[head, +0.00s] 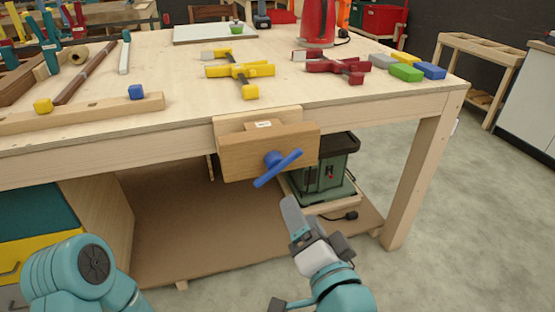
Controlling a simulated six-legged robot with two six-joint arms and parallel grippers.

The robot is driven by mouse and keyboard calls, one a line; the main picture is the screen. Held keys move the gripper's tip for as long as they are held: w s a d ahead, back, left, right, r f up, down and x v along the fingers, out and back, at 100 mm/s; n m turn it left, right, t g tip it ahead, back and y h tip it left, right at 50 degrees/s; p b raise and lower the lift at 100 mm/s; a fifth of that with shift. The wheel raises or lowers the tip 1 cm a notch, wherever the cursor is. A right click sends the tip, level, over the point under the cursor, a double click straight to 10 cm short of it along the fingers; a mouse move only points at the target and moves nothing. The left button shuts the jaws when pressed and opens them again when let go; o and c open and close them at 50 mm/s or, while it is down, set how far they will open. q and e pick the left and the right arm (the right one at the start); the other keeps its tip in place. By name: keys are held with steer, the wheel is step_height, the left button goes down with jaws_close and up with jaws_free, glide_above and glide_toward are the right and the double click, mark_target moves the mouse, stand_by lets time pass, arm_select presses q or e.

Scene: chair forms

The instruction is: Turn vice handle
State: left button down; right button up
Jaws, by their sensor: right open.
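The wooden vice (245,155) is fixed to the front edge of the workbench. Its blue handle (277,166) is a bar on a round hub at the front face, slanting from lower left to upper right. My right gripper (300,222) is open below the handle and a little to its right, apart from it in the picture. Nothing shows between its fingers, though the far finger is hard to make out. My left arm shows only as a teal link at the lower left; its gripper is out of view.
The workbench (180,75) holds yellow clamps (240,72), red clamps (335,67) and several coloured blocks at its right end. A green machine (325,178) stands on the lower shelf (190,225), behind my right gripper. A bench leg (418,175) stands to the right, with clear floor beyond.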

mark_target(278, 171)
arm_select(q)
step_height(278, 171, up, 3)
steer(key=shift+s+d+r+p, duration=0.1)
steer(key=shift+r+p, duration=0.05)
steer(key=shift+p, duration=0.75)
arm_select(e)
steer(key=x, duration=1.4)
steer(key=shift+w+a, duration=0.2)
steer(key=shift+w, duration=0.05)
steer(key=c, duration=1.1)
